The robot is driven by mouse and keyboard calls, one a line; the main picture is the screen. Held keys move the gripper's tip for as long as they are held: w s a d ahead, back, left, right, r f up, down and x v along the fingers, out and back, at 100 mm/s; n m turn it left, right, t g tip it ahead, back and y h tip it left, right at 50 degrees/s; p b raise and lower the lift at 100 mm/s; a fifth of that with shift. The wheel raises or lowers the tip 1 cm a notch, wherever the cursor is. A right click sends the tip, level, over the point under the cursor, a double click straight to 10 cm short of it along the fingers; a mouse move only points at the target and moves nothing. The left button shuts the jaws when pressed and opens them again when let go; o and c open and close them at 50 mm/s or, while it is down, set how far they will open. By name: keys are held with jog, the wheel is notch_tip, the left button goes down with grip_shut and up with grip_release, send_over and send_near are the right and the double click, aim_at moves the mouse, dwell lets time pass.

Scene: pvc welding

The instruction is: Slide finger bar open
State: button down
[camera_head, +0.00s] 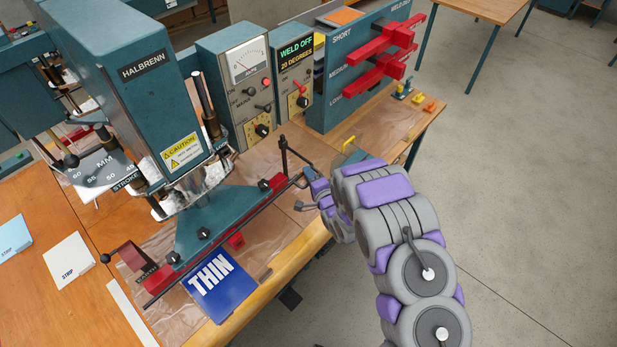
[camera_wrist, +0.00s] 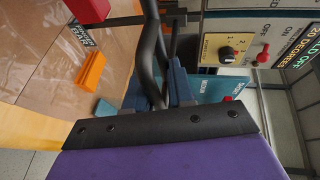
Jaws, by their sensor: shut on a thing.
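The finger bar (camera_head: 218,238) is a long dark bar with red ends that runs diagonally along the front of the teal welding machine (camera_head: 128,75). A thin black rod handle (camera_head: 284,158) stands at its right end. My gripper (camera_head: 310,180) is at that right end, beside the bench's front edge. In the wrist view, a bent black rod (camera_wrist: 151,45) passes down between my blue fingers (camera_wrist: 160,88), which are shut on it. The exact contact is partly hidden behind my black gripper plate. In the head view my arm hides part of the grip.
A blue THIN folder (camera_head: 222,285) lies in front of the bar. The control box (camera_head: 235,80) and a rack with red clamps (camera_head: 375,58) stand behind. Open floor (camera_head: 530,190) lies to the right.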

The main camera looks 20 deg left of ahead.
jog(key=shift+d+f, duration=0.1)
jog(key=shift+f, duration=0.05)
jog(key=c, duration=1.2)
grip_release()
jog(key=p+v, duration=0.3)
jog(key=v, duration=1.4)
jog(key=shift+s+d+r+p, duration=0.1)
jog(key=shift+s+r+p, duration=0.1)
jog(key=shift+p, duration=0.15)
jog(key=shift+w, duration=0.15)
